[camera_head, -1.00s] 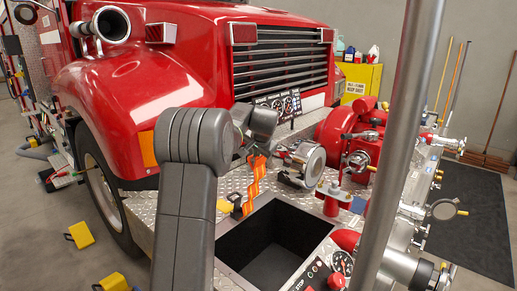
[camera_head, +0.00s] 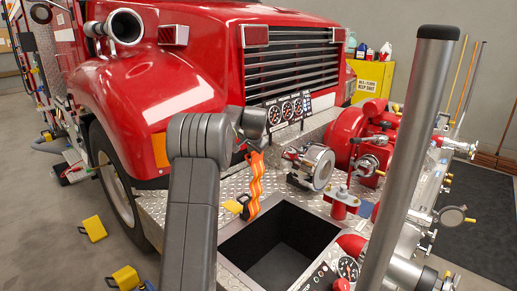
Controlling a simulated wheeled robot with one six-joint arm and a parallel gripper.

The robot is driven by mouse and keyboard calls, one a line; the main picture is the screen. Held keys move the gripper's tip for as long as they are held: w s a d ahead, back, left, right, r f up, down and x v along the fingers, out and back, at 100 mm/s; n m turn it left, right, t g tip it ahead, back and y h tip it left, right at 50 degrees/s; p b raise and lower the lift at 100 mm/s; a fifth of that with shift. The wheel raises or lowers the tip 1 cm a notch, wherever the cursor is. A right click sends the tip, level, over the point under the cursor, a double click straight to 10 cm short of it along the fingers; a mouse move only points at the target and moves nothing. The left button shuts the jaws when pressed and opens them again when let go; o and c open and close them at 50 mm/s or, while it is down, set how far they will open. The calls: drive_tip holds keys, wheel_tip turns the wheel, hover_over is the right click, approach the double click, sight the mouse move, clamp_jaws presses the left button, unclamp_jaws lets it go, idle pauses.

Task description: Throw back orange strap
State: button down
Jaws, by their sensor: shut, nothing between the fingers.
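The wavy orange strap (camera_head: 255,183) stands upright at the left back corner of the open black bin (camera_head: 232,240) in the bumper deck. Its lower end is by a small black fitting on the bin's rim, and its upper end is just below my gripper (camera_head: 244,148). My gripper is shut and empty, at the end of my grey arm. My arm partly hides the fingers, so I cannot tell whether they touch the strap.
A thick grey post (camera_head: 408,150) crosses the right side. The truck's red hood (camera_head: 200,60) rises behind my arm.

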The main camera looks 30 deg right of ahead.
drive_tip(key=shift+r, duration=0.1)
idle(0.3)
drive_tip(key=w+r+p+v, duration=0.1)
drive_tip(key=p+v, duration=0.2)
drive_tip(key=v, duration=0.6)
drive_tip(key=shift+w+a+r, duration=0.15)
drive_tip(key=shift+a+r, duration=0.1)
drive_tip(key=shift+a, duration=0.1)
drive_tip(key=shift+f, duration=0.15)
drive_tip(key=w+d+f+b, duration=0.3)
drive_tip(key=f, duration=0.5)
drive_tip(key=shift+d+f+b, duration=0.15)
drive_tip(key=shift+f+b, duration=0.1)
drive_tip(key=shift+b, duration=0.1)
drive_tip(key=shift+w, duration=0.1)
